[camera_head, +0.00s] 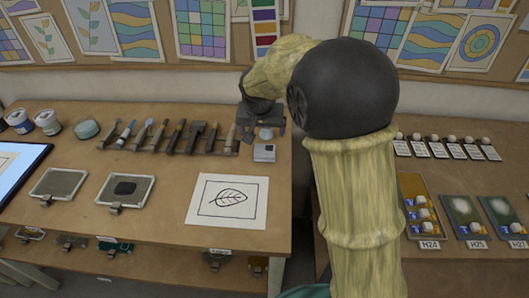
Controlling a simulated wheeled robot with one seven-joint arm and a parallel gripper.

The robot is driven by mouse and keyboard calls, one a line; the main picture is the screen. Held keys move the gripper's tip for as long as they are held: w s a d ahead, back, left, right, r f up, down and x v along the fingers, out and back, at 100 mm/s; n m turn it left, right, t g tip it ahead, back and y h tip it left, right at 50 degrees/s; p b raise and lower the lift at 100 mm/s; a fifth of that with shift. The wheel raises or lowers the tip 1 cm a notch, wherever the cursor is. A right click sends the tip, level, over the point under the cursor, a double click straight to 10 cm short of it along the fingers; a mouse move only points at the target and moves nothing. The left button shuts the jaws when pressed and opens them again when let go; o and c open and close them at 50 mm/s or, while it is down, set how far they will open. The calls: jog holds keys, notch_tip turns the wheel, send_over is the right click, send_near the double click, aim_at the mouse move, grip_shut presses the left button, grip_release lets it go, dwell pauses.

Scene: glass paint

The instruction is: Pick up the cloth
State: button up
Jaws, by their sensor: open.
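I cannot make out for sure which thing is the cloth. A small pale rounded item (265,134), perhaps a wad of cloth, shows just under my gripper (262,127), near the back right of the left table. A small white label block (264,153) stands in front of it. My gripper is open and points down over this spot. My arm hides part of the area, and I cannot tell whether the fingers touch the pale item.
A rack of brushes and tools (170,138) lies left of my gripper. A leaf drawing (228,201) and two framed panels (125,190) lie nearer on the left table (175,225). The right table (455,178) holds labelled cards and trays (418,205). A gap separates the tables.

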send_over(264, 150)
jog(key=s, duration=0.2)
notch_tip(264, 150, down, 8)
jog(key=shift+a+r+p, duration=0.1)
jog(key=shift+a+p, duration=0.05)
jog(key=shift+p, duration=0.25)
jog(key=shift+p+x, duration=0.6)
jog(key=shift+x, duration=2)
jog(key=shift+s, duration=0.15)
jog(key=c, duration=1.1)
jog(key=shift+o, duration=0.2)
jog(key=shift+r, duration=0.1)
